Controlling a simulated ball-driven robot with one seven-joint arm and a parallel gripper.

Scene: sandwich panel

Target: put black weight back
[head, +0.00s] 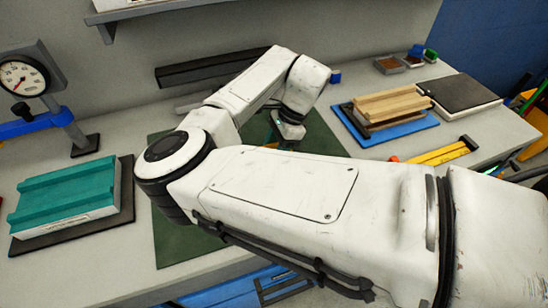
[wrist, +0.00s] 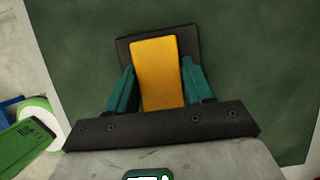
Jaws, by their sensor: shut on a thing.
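In the wrist view, my gripper (wrist: 158,70) has its two teal fingers on either side of a yellow block (wrist: 157,85) and is shut on it. A black slab (wrist: 189,42) shows around the yellow block's far end; the two look like one piece, perhaps the black weight with a yellow grip, but I cannot tell for sure. It is over the dark green mat (wrist: 75,50); whether it touches the mat is unclear. In the head view, my arm hides the held thing and most of the gripper, above the green mat (head: 318,135).
A teal ribbed block (head: 65,195) lies on a dark pad at left, near a dial gauge (head: 22,77). A long black bar (head: 210,67) lies at the back. At right are wooden strips (head: 392,105) on a blue board, a dark-topped slab (head: 462,92) and small bins (head: 390,65).

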